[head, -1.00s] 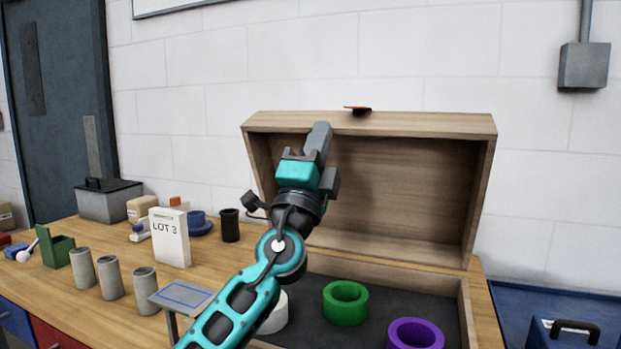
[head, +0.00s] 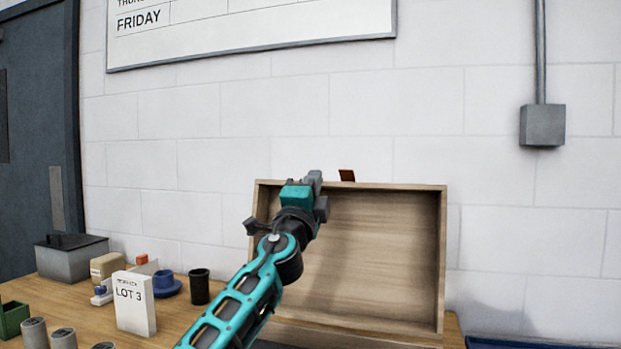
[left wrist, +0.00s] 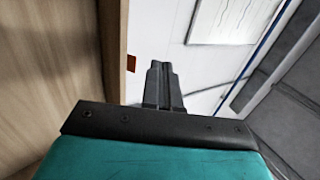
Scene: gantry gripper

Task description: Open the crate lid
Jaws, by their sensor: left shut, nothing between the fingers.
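The wooden crate lid (head: 385,255) stands raised, about upright, at the back of the workbench, its hollow inside facing me. A small reddish-brown tab (head: 347,175) sticks up at its top edge. My left gripper (head: 315,177) is shut and empty at the lid's upper left, in front of its top edge. In the left wrist view the shut fingers (left wrist: 160,72) point at the white wall, with the lid's wood (left wrist: 55,70) to the left and the tab (left wrist: 131,63) just left of the fingertips. Whether the gripper touches the lid I cannot tell. My right gripper is not in view.
On the bench to the left stand a white LOT 3 box (head: 135,302), a dark cup (head: 199,287), a blue item (head: 166,284) and a grey case (head: 70,258). Several grey cylinders (head: 35,333) stand at the front left. The wall behind is bare around the lid.

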